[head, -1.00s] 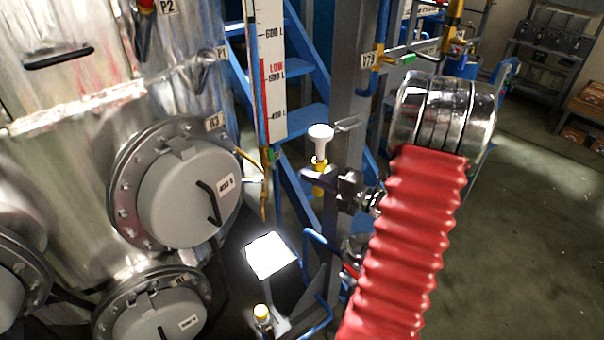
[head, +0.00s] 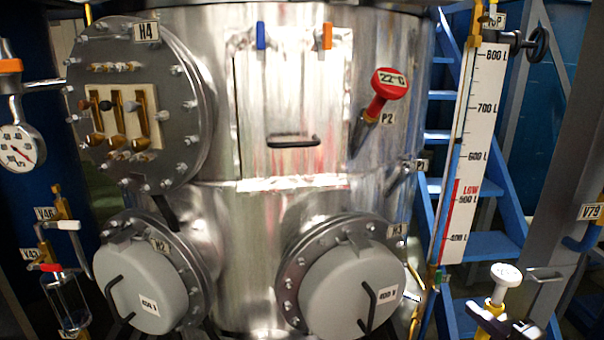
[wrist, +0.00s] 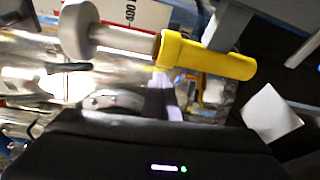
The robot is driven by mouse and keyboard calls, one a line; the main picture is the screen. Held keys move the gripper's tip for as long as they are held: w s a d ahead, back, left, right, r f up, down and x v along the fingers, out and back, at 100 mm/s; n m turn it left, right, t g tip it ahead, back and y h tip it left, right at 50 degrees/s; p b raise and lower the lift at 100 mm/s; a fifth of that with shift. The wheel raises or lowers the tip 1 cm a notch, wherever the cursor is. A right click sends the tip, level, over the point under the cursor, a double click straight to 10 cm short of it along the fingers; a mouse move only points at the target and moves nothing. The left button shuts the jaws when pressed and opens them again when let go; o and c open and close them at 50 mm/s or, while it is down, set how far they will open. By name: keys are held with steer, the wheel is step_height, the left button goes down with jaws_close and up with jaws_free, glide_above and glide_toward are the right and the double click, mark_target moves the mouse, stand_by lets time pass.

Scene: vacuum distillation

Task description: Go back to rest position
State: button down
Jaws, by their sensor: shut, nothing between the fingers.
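My gripper (head: 500,324) shows at the bottom right edge of the head view, partly cut off. It is shut, with nothing held. It is beside the yellow stem of a white-topped knob (head: 505,275); whether they touch is unclear. In the wrist view, my gripper (wrist: 160,98) is small and blurred at the middle, below a yellow pipe piece (wrist: 205,56) with a pale round knob (wrist: 82,30) at its left. Most of my arm is outside the head view.
A large steel tank (head: 245,210) with round hatches fills the middle. A level scale (head: 484,140) and blue stairs (head: 500,205) stand right of it. A grey post (head: 565,150) stands at the far right. A red gauge knob (head: 388,83) sticks out from the tank.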

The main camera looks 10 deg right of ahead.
steer(key=w+a+r+m+g+h, duration=0.2)
steer(key=w+r+m+h, duration=0.3)
steer(key=w+r, duration=0.1)
steer(key=s+a+r+m+g+h, duration=0.1)
steer(key=a+r+m+g+h, duration=0.2)
steer(key=a+r+m, duration=0.3)
steer(key=s+a+f+m+g+y, duration=0.2)
steer(key=s+a+m, duration=0.8)
steer(key=s+a, duration=1.2)
steer(key=a+g+y, duration=0.2)
steer(key=g, duration=0.2)
steer(key=shift+m, duration=0.3)
steer(key=shift+d+f, duration=0.1)
